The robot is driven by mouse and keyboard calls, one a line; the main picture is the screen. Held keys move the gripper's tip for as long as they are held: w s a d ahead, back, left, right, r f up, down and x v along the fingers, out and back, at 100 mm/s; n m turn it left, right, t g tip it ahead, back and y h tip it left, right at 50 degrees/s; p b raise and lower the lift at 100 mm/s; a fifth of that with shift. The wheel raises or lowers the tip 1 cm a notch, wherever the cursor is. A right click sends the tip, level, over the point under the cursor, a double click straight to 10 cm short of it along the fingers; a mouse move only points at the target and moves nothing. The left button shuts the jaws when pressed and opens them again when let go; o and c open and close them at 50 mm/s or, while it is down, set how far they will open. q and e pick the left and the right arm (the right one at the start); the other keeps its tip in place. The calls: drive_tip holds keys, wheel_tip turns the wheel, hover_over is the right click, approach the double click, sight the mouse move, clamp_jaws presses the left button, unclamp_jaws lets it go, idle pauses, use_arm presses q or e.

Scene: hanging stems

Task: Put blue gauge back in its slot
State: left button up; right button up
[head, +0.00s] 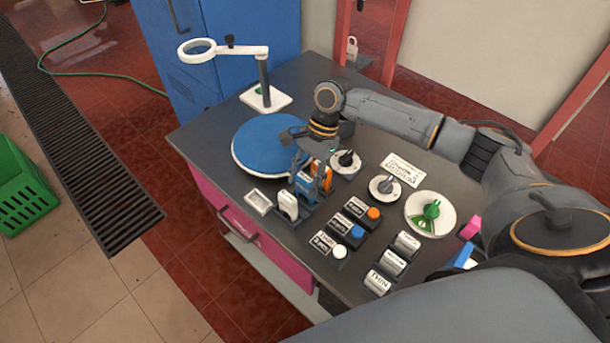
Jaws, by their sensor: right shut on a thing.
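The blue gauge (304,184) is at the front of the bench, between a white gauge (288,204) and an orange gauge (321,170). My right gripper (311,172) reaches down over this row and is shut on the blue gauge. Its fingers cover part of the blue and orange gauges. The gauge's lower end and its slot are hard to make out, so I cannot tell whether it is seated. My left gripper is not in view.
A round blue mat (262,148) lies behind the gauges, with a magnifier stand (265,98) further back. Labelled blocks with orange, blue and white knobs (357,231) stand to the right. A small white tray (258,202) is at left.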

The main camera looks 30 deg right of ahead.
drive_tip(key=shift+f, duration=0.4)
drive_tip(key=o, duration=1.1)
drive_tip(key=shift+o, duration=0.2)
